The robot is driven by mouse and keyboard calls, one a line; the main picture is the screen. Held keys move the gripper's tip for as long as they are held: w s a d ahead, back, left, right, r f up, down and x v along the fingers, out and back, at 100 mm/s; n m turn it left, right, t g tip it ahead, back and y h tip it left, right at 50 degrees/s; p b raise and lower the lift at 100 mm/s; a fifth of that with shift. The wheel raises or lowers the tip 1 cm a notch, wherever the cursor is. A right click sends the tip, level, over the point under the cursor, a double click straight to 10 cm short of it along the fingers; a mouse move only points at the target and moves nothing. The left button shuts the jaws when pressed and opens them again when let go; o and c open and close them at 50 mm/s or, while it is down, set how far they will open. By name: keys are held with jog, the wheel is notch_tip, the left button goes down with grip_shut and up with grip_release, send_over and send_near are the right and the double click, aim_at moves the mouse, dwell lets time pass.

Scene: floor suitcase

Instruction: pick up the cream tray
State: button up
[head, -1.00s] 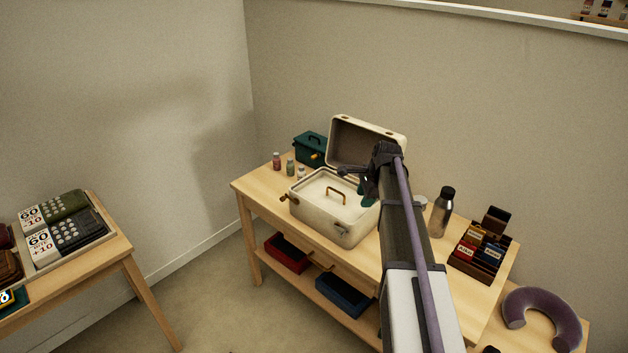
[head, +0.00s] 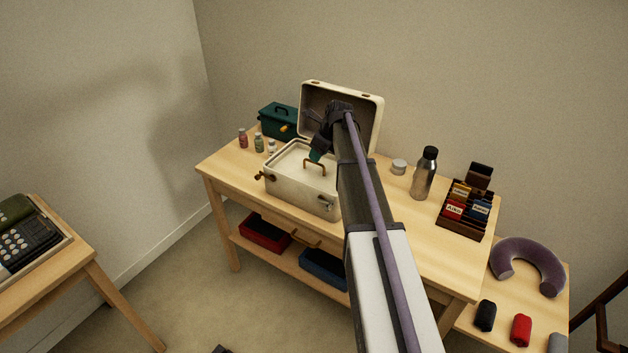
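The cream tray (head: 287,163) sits level in the top of the open cream suitcase (head: 300,195) on the wooden table. Its brass handle (head: 314,163) stands up from the tray's middle. My arm hides the right end of the suitcase and tray.
The raised suitcase lid (head: 311,100) stands behind my gripper. A green box (head: 278,121) and small bottles (head: 258,143) are at the back left. A steel bottle (head: 424,176) and a dark card rack (head: 465,221) stand to the right.

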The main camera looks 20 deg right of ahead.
aim_at(314, 167)
jog(key=shift+w+f, duration=0.15)
jog(key=shift+f, duration=0.25)
jog(key=b+x, duration=0.4)
jog(key=x, duration=0.1)
jog(key=shift+d, duration=0.15)
jog(key=shift+f+b, duration=0.2)
jog(key=shift+b, duration=0.25)
jog(key=shift+r, duration=0.25)
grip_shut()
